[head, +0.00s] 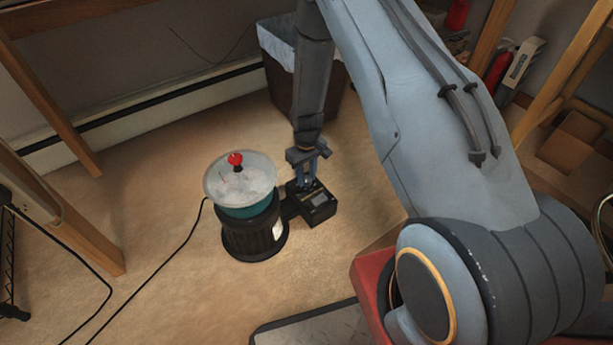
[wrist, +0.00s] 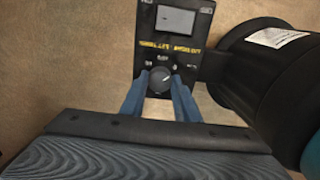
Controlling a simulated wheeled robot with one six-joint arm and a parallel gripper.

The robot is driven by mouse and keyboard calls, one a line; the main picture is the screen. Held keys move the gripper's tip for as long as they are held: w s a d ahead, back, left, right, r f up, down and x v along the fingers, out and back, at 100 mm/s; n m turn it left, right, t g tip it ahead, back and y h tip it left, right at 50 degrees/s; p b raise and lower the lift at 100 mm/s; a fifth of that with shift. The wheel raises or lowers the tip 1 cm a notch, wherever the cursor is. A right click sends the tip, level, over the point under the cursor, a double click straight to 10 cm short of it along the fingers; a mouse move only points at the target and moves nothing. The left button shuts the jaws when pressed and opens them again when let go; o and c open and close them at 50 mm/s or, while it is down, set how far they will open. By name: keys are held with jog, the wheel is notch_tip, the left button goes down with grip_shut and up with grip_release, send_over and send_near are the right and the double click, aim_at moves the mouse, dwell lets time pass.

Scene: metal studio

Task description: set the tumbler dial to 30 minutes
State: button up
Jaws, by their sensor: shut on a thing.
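The tumbler (head: 254,232) stands on the floor, with a black ribbed base, a teal bowl and a clear lid with a red knob. Its black control box (head: 321,208) sits at its right side, with a small grey screen and yellow lettering. In the wrist view the round dial (wrist: 160,80) is on the panel below the screen (wrist: 175,20). My gripper (wrist: 160,88) points down at the box, its blue fingers on either side of the dial and shut on it. It also shows in the head view (head: 308,184). The dial's markings are too small to read.
A black cord (head: 150,275) runs from the tumbler across the floor to the lower left. A lined waste bin (head: 278,75) stands behind my arm. Wooden legs (head: 85,235) stand at the left. The floor in front of the tumbler is clear.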

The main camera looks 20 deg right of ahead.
jog(key=shift+m, duration=0.3)
jog(key=shift+r+m+p, duration=0.1)
jog(key=shift+m+p, duration=0.8)
jog(key=shift+p, duration=0.05)
jog(key=m+p, duration=0.2)
jog(key=m, duration=0.1)
jog(key=shift+s+m, duration=0.1)
jog(key=shift+m, duration=0.2)
jog(key=m+p, duration=0.1)
jog(key=m, duration=0.2)
jog(key=shift+m+p, duration=0.3)
jog(key=shift+p, duration=0.05)
jog(key=m+p, duration=0.1)
jog(key=m, duration=0.2)
jog(key=shift+m, duration=0.3)
jog(key=m+p, duration=0.1)
jog(key=m, duration=0.5)
jog(key=shift+p, duration=0.35)
jog(key=m+p, duration=0.1)
jog(key=m, duration=0.6)
